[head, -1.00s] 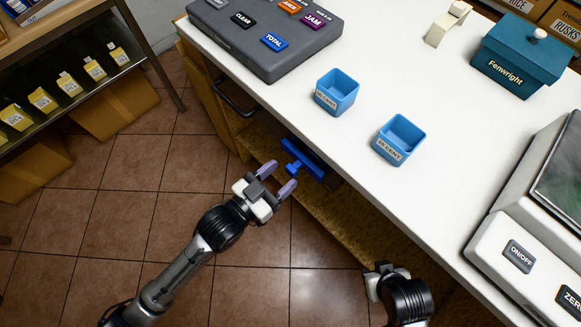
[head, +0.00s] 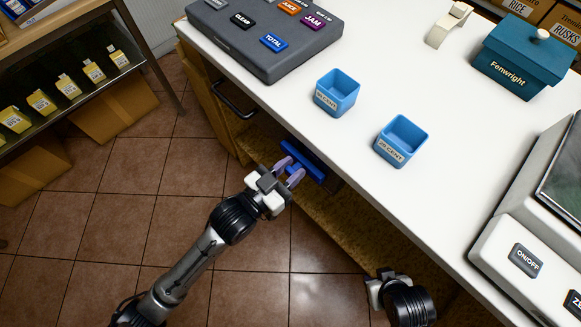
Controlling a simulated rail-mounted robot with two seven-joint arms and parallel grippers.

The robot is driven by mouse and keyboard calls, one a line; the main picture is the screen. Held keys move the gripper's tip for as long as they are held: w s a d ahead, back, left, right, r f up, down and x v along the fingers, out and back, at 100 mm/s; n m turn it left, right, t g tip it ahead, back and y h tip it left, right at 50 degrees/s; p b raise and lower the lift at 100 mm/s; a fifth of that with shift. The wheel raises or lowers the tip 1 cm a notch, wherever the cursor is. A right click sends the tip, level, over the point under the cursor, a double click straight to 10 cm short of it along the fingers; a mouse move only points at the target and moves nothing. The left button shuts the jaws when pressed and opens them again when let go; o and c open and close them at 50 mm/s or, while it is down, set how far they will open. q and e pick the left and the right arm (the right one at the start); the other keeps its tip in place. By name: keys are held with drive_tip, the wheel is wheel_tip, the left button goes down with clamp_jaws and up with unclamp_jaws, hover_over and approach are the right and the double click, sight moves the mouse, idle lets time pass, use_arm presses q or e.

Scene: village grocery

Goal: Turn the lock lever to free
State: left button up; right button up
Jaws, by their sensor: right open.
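The blue lock lever (head: 307,163) is on the counter's front side, below the white top, with a long bar and a short stub facing me. My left gripper (head: 290,171) is at the lever, its two purple fingers on either side of the stub. Whether the fingers touch or grip the stub I cannot tell. My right gripper (head: 386,282) is lower right, beside the counter front, open, apart from the lever, with its fingers mostly hidden.
The white counter top (head: 275,118) overhangs the lever. A black handle (head: 232,106) is to the lever's left. Two blue coin cups (head: 336,94) stand on top, near a key panel (head: 262,50) and a scale (head: 520,245).

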use_arm(q)
clamp_jaws()
